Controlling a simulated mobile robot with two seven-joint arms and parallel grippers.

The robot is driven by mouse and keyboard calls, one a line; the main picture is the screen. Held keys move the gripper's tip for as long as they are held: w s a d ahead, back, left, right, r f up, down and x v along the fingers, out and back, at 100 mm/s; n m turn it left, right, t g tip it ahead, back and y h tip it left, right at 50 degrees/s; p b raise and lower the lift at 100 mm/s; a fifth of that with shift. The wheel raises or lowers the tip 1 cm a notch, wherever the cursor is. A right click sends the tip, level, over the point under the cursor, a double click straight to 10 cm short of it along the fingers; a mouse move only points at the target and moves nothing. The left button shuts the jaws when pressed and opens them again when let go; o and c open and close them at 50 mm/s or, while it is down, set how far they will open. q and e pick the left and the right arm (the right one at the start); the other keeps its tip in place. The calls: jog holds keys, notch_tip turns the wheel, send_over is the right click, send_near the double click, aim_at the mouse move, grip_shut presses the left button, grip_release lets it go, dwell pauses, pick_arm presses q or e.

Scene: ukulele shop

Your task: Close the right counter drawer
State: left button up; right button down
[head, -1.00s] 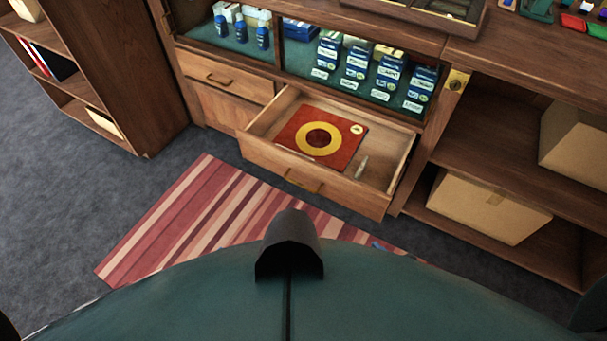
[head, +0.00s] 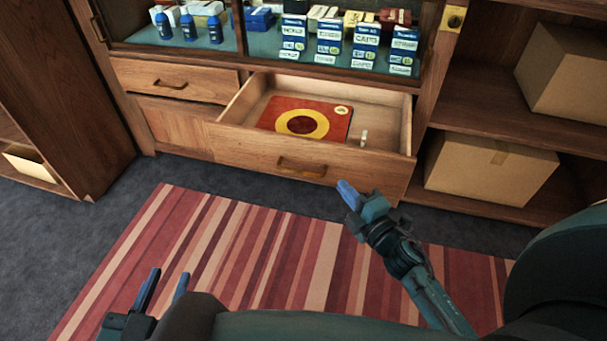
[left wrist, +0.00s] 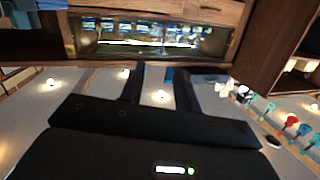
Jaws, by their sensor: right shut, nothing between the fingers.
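The right counter drawer (head: 235,142) is pulled open, with its wooden front and brass handle (head: 302,168) facing me. Inside lie a flat red square with a yellow ring (head: 335,118) and a small pale item (head: 364,138). My right gripper (head: 347,190) is shut and empty, just in front of and below the right half of the drawer front; I cannot tell whether it touches. My left gripper (head: 168,279) is open and empty over the rug at lower left, away from the drawer. Its spread fingers also show in the left wrist view (left wrist: 158,88).
A shut drawer (head: 140,77) is left of the open one, under a glass case of bottles and small boxes (head: 330,42). Cardboard boxes (head: 480,175) sit on shelves at right. A striped rug (head: 235,260) covers the floor in front.

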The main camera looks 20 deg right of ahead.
jog(key=w+f+n, duration=0.1)
jog(key=f, duration=0.1)
jog(key=b, duration=0.2)
send_near(315, 145)
jog(key=w+a, duration=0.3)
jog(key=shift+w+d+b, duration=0.3)
jog(key=shift+w+d, duration=0.3)
jog(key=shift+w, duration=0.25)
pick_arm(q)
jog(key=shift+d+f+m+t+h, duration=0.2)
jog(key=shift+m+t+h, duration=0.5)
jog(key=shift+t+h, duration=0.15)
pick_arm(e)
jog(key=shift+w+d, duration=0.35)
jog(key=shift+w, duration=0.25)
jog(key=shift+w+d, duration=0.1)
